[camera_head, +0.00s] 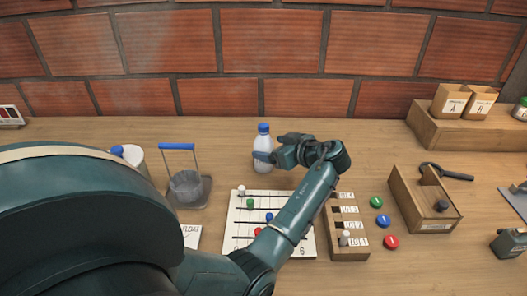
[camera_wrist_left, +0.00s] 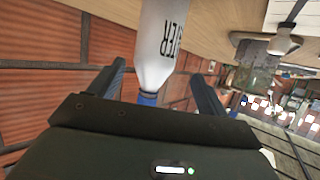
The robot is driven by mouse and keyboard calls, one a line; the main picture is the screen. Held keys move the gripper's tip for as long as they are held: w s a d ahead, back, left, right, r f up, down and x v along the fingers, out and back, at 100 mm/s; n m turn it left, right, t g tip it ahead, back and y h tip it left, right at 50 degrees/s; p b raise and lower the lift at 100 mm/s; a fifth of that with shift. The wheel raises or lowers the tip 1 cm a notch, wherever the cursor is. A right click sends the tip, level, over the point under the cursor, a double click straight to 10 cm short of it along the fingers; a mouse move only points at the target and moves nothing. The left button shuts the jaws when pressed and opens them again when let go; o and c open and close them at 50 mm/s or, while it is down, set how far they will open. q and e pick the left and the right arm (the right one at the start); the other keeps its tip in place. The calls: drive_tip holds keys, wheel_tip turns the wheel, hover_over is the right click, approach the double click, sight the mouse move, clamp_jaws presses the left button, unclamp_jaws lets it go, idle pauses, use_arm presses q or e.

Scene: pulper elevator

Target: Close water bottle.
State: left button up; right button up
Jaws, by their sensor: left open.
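The water bottle (camera_head: 264,140) is white with a blue cap (camera_head: 263,128) on top. It stands upright on the table near the brick wall. My left gripper (camera_head: 272,156) comes in from the right at the bottle's middle. In the left wrist view the bottle (camera_wrist_left: 164,38), with dark lettering, shows between the two spread fingers of my left gripper (camera_wrist_left: 158,78). The blue cap (camera_wrist_left: 148,98) shows there close to the gripper body. I cannot tell whether a finger touches the bottle, or how tightly the cap sits. My right gripper is not in view.
A wire-handled holder (camera_head: 187,187) with a blue grip stands to the left. A white board with pegs (camera_head: 240,222), a slotted wooden block (camera_head: 347,230) and coloured buttons (camera_head: 383,221) lie in front. A wooden box (camera_head: 425,205) is right.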

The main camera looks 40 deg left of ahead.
sight(259, 145)
use_arm(q)
drive_tip(key=shift+x, duration=1)
drive_tip(key=x, duration=0.2)
drive_tip(key=p+x, duration=0.1)
drive_tip(key=x, duration=0.1)
drive_tip(key=shift+w+f, duration=0.3)
drive_tip(key=shift+w, duration=0.1)
drive_tip(key=shift+a+f, duration=0.25)
drive_tip(key=shift+a, duration=0.15)
drive_tip(key=shift+c, duration=0.3)
drive_tip(key=c, duration=1.2)
wheel_tip(259, 145, up, 10)
drive_tip(key=shift+r, duration=0.1)
